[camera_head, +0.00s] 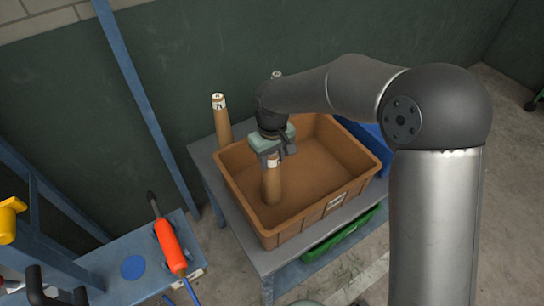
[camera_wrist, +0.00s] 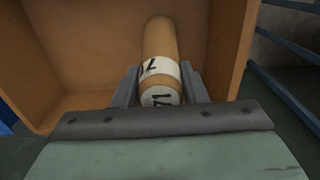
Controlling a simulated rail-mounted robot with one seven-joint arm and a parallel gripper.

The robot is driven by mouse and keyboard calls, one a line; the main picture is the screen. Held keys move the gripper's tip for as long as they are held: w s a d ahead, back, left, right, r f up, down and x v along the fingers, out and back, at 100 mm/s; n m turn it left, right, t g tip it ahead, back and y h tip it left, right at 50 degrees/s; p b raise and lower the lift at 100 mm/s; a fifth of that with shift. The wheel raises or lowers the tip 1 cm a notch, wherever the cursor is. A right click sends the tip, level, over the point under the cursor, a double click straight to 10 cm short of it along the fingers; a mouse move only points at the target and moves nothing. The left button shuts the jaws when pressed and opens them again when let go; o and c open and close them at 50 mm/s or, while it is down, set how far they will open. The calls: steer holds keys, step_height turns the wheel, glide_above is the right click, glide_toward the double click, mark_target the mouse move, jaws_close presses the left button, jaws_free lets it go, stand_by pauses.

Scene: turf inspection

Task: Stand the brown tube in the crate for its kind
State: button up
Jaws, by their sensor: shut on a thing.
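My gripper (camera_head: 268,158) points down over the orange-brown crate (camera_head: 232,187) in the head view. It is shut on a brown tube (camera_head: 271,187), which hangs upright inside the crate. In the wrist view the tube (camera_wrist: 160,40) runs away between the two fingers (camera_wrist: 160,92), with a white numbered label band near its held top end. The crate wall (camera_wrist: 85,55) surrounds it there. I cannot tell whether the tube's lower end touches the crate floor. The crate stands on a grey table (camera_head: 250,258) and looks otherwise empty where visible.
Another brown tube (camera_head: 221,120) with a white label stands behind the crate. A further tube top (camera_head: 276,75) shows behind my arm. A blue crate (camera_head: 372,140) is at the right, partly hidden, and a green one (camera_head: 340,236) sits below.

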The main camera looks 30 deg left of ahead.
steer(key=o, duration=1.2)
steer(key=shift+r, duration=0.1)
step_height(320, 180, up, 12)
steer(key=shift+r+b, duration=0.1)
steer(key=shift+b, duration=0.3)
steer(key=w+d+r+m, duration=0.15)
steer(key=d+m, duration=0.35)
steer(key=d, duration=1.9)
steer(key=s+d+f+m, duration=0.1)
steer(key=s+d+m, duration=0.1)
steer(key=s+d, duration=0.2)
steer(key=s+d+f+m, duration=0.2)
steer(key=s+d, duration=0.3)
steer(key=d, duration=0.3)
steer(key=s+d+f+m, duration=0.2)
steer(key=s+d+m, duration=0.1)
steer(key=d, duration=0.3)
steer(key=shift+s+d+m+t, duration=0.15)
steer(key=shift+s+d+m, duration=0.05)
steer(key=shift+s, duration=0.2)
steer(key=shift+s+d+m+t, duration=0.15)
steer(key=shift+s+m, duration=0.05)
steer(key=shift+s, duration=0.15)
